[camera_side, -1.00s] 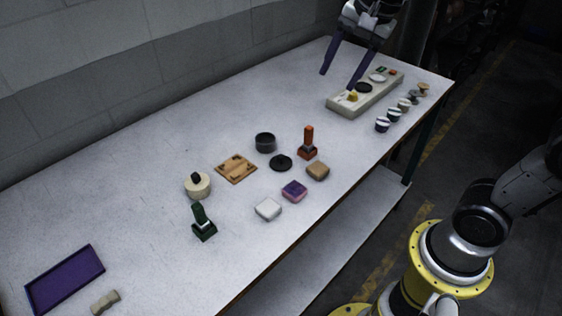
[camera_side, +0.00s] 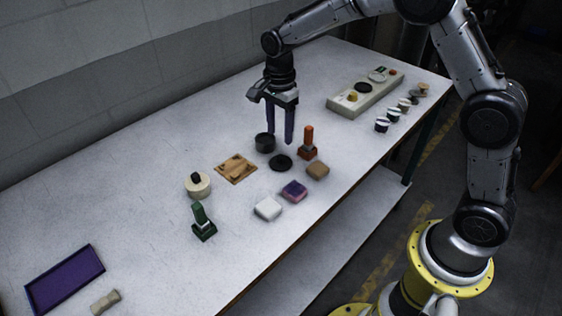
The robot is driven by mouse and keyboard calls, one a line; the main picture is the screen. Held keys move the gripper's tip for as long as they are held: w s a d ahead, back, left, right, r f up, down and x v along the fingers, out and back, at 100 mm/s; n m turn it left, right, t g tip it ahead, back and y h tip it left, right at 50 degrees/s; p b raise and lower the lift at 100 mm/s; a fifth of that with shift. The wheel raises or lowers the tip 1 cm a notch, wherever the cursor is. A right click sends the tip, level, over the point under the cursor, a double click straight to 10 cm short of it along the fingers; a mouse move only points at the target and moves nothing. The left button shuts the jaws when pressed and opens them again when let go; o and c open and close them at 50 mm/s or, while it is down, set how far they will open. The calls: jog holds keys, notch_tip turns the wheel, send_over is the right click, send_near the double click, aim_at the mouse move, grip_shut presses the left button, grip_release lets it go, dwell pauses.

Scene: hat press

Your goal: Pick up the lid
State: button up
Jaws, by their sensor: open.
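The lid (camera_side: 281,163), a small black disc with a raised knob, lies flat on the table near the middle of the view. A dark round pot (camera_side: 265,144) stands just behind it to the left. My gripper (camera_side: 280,138) points down with its two long purple-grey fingers apart and nothing between them. In the picture its fingertips are just above the lid, close to the pot's right side. I cannot tell their exact height above the table.
An orange-handled stamp (camera_side: 308,145) and a tan block (camera_side: 318,171) stand right of the lid. A wooden board (camera_side: 236,168) is to the left. Purple-pink (camera_side: 294,191) and white (camera_side: 268,208) blocks lie in front. The table's far left is mostly clear.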

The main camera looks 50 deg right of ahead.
aim_at(281, 156)
notch_tip(281, 156, down, 8)
jog(key=shift+s+d+f, duration=0.1)
jog(key=shift+f, duration=0.05)
dwell(0.4)
grip_shut()
